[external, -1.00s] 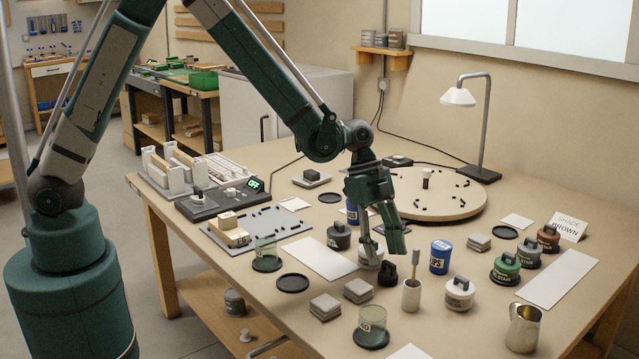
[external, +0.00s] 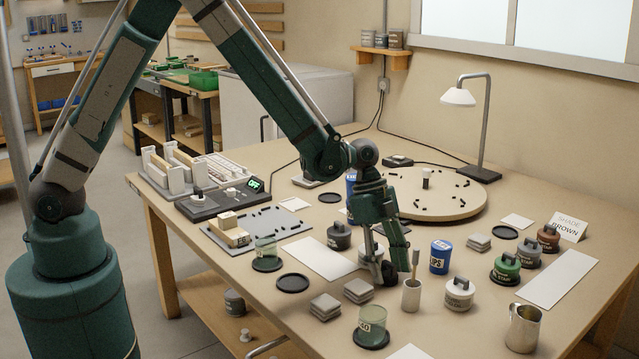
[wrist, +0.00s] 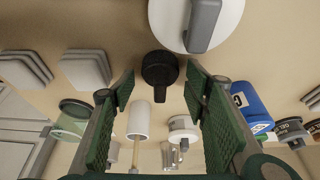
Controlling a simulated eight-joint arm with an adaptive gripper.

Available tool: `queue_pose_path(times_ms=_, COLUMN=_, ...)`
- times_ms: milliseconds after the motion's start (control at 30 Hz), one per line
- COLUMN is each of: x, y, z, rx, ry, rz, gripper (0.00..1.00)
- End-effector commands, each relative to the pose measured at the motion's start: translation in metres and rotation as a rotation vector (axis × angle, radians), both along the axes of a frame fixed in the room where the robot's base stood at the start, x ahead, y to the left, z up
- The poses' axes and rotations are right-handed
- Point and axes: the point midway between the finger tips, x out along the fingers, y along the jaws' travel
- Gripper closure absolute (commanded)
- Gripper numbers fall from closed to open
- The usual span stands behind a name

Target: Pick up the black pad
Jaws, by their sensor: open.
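The black pad (wrist: 160,68), a small dark round piece with a short grip, stands on the bench. In the wrist view it lies just beyond and between my fingertips. In the external view only part of the black pad (external: 388,274) shows, largely hidden by my fingers. My gripper (external: 390,268) is open and low over the bench, with its fingers on either side of the pad. In the wrist view a gap shows between the pad and each finger of my gripper (wrist: 160,86). I cannot tell whether a finger touches it.
A white cup with a brush (external: 411,295) stands close to the right of my gripper. A blue can (external: 440,257) and a white lidded pot (external: 459,294) are further right. A white round piece with a grey handle (wrist: 220,15) is close by. Grey stacked pads (external: 358,290) lie to the left.

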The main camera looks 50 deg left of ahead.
Motion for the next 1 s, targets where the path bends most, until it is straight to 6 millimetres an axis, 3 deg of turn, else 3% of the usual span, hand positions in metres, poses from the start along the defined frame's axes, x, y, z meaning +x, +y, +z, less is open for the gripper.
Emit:
queue_pose_path(times_ms=67, x=0.0, y=0.0, z=0.0, rx=0.0, ry=0.0, rz=0.0, gripper=0.54)
queue_pose_path(times_ms=267, x=0.0, y=0.0, z=0.0, rx=0.0, ry=0.0, rz=0.0, gripper=0.78)
queue_pose_path(times_ms=733, x=0.0, y=0.0, z=0.003, rx=0.0, ry=0.0, rz=0.0, gripper=0.79)
queue_pose_path(times_ms=1000, x=-0.001, y=0.0, z=0.028, rx=0.0, ry=0.0, rz=0.0, gripper=0.79)
